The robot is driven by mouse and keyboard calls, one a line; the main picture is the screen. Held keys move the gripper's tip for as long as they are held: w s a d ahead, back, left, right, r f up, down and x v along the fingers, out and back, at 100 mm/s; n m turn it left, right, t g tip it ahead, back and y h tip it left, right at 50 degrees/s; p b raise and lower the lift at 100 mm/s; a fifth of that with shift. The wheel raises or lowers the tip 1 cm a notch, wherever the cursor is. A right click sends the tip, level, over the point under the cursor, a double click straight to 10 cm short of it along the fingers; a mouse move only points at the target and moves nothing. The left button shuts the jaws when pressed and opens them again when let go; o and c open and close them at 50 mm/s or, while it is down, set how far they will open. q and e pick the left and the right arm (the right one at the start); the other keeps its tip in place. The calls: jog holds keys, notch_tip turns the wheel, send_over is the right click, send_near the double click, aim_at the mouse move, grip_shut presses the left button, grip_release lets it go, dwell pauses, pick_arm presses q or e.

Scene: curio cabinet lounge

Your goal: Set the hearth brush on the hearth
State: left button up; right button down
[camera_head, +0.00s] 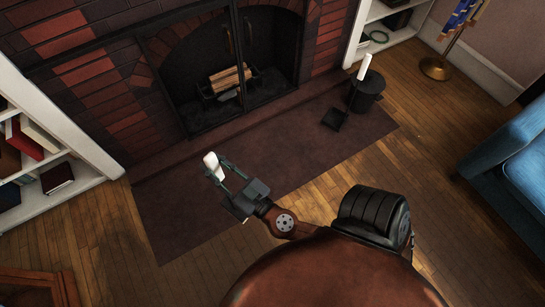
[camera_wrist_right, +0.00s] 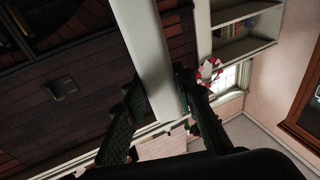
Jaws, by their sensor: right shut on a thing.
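My right gripper (camera_head: 223,172) is shut on a pale, white-handled thing, which I take to be the hearth brush (camera_head: 212,162). In the head view it shows as a short white piece between the fingertips. In the right wrist view the brush (camera_wrist_right: 148,50) is a long pale bar running up between the fingers (camera_wrist_right: 158,102). Its bristles cannot be made out. The hearth (camera_head: 180,212) is the flat dark brown area in front of the fireplace. The gripper and brush appear over its left part; their height above it is hard to tell. My left gripper is not in view.
The fireplace (camera_head: 232,82) with logs stands behind the hearth. White bookshelves (camera_head: 75,160) are at left, a blue sofa (camera_head: 510,150) at right. The hearth's middle is clear.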

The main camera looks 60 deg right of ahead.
pick_arm(q)
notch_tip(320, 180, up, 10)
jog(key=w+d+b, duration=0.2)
jog(key=b, duration=0.2)
pick_arm(e)
jog(key=w+d+f+m+g+h, duration=0.35)
jog(key=w+d+f+h, duration=0.3)
jog(key=d+f, duration=0.4)
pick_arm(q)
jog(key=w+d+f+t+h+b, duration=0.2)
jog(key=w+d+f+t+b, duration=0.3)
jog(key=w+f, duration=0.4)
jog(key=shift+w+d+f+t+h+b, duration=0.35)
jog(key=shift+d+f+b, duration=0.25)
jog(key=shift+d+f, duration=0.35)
pick_arm(e)
jog(key=w+d+f, duration=0.2)
jog(key=w+f, duration=0.4)
jog(key=w, duration=0.1)
jog(key=w+d+f, duration=0.3)
jog(key=w+f, duration=0.3)
jog(key=shift+w+d+f+m+t, duration=0.25)
jog(key=shift+w+d+m+t, duration=0.1)
jog(key=shift+w+t, duration=0.1)
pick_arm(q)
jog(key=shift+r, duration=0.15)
